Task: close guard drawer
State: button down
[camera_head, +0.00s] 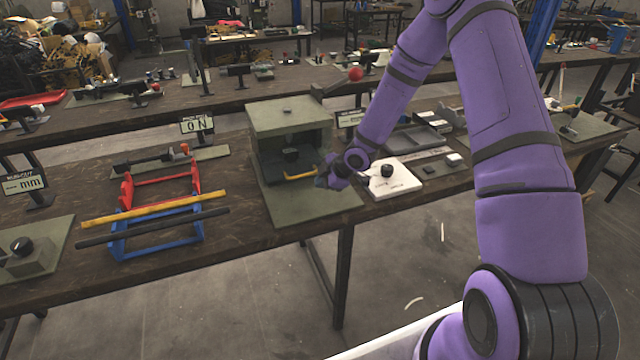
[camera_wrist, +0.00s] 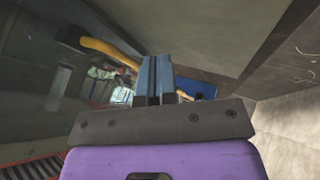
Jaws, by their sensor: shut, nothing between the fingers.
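A grey-green press housing (camera_head: 290,116) stands on a green base plate (camera_head: 310,203) near the middle of the bench. Its front is dark, with the guard drawer's yellow handle (camera_head: 299,174) low across it. How far the drawer stands out is hard to tell. My gripper (camera_head: 326,173) is at the housing's front right corner, just right of the handle. In the wrist view my gripper (camera_wrist: 155,72) is shut and empty, its fingers together. The yellow handle (camera_wrist: 108,50) passes to the left of and behind the fingers there; contact cannot be told.
A white plate (camera_head: 390,181) with a black knob lies right of my gripper. A red and blue frame (camera_head: 155,240) carrying a yellow bar stands to the left.

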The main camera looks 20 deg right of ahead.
jog(key=s+d+r+m+h, duration=0.25)
jog(key=s+r, duration=0.25)
jog(key=r, duration=0.5)
jog(key=s+d+r+m+h, duration=0.25)
jog(key=s+r, duration=0.25)
jog(key=r, duration=0.5)
jog(key=s+d+r+m+h, duration=0.25)
jog(key=s+r, duration=0.25)
jog(key=r, duration=0.5)
jog(key=s+a+r+m, duration=0.1)
jog(key=s+r+m, duration=0.2)
jog(key=s, duration=0.5)
jog(key=s+a+r+m+y, duration=0.1)
jog(key=s+a+r+m, duration=0.1)
jog(key=s, duration=0.6)
jog(key=s+a+r+m+g+y, duration=0.1)
jog(key=s+r+m, duration=0.3)
jog(key=s, duration=0.4)
jog(key=shift+a+r, duration=0.45)
